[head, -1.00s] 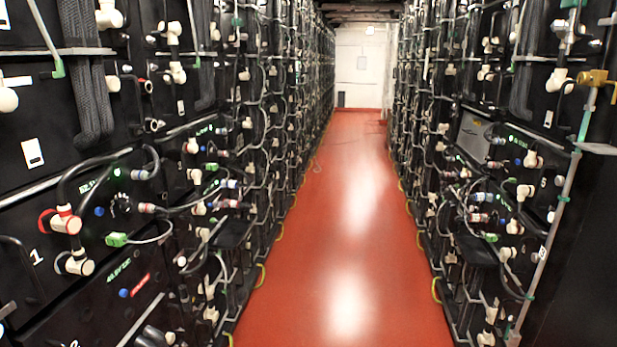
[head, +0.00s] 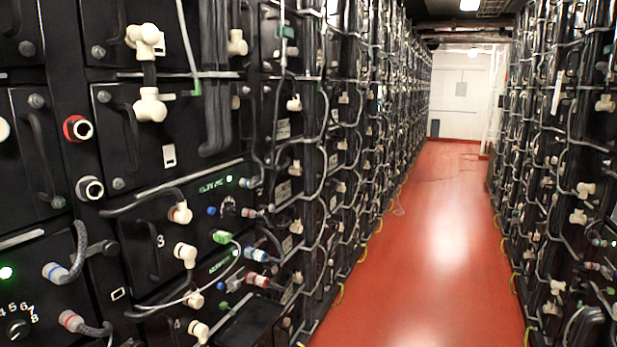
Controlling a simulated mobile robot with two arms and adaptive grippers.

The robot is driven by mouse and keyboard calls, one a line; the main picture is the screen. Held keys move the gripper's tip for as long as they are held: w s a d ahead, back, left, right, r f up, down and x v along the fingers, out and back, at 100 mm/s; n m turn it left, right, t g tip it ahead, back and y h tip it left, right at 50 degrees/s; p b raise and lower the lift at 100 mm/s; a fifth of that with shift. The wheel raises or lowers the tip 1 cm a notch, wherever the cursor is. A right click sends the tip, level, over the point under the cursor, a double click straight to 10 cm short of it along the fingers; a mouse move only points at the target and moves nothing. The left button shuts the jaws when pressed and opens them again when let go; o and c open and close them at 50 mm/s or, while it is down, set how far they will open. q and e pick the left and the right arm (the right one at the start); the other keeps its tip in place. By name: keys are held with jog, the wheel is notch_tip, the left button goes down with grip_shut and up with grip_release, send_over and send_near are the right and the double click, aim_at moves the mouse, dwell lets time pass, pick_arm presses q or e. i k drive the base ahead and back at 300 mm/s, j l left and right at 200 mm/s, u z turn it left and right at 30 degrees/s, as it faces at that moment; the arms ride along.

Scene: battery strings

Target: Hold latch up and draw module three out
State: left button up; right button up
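A black module marked 3 (head: 163,232) sits in the left rack, low and left of the picture's middle. It sits in line with its neighbours. It has a dark handle (head: 150,252) at its left, white elbow connectors (head: 181,213) with cables, a small round selector knob (head: 228,207) and green lit text. A green plug (head: 222,237) is fitted at its lower right. I cannot make out a latch for certain. Neither of my grippers shows in the head view.
A module marked 4 (head: 165,327) is below, with looping cables (head: 215,290) across its front. Another module with a numbered dial (head: 18,328) is at lower left. The red aisle floor (head: 425,255) is clear between the left and right racks (head: 560,190), back to a white wall (head: 459,92).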

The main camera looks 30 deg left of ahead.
aim_at(164, 237)
jog(key=i+u, duration=0.35)
jog(key=i+l+u, duration=0.3)
jog(key=i, duration=0.15)
jog(key=i+l+u, duration=0.2)
jog(key=i+u, duration=0.15)
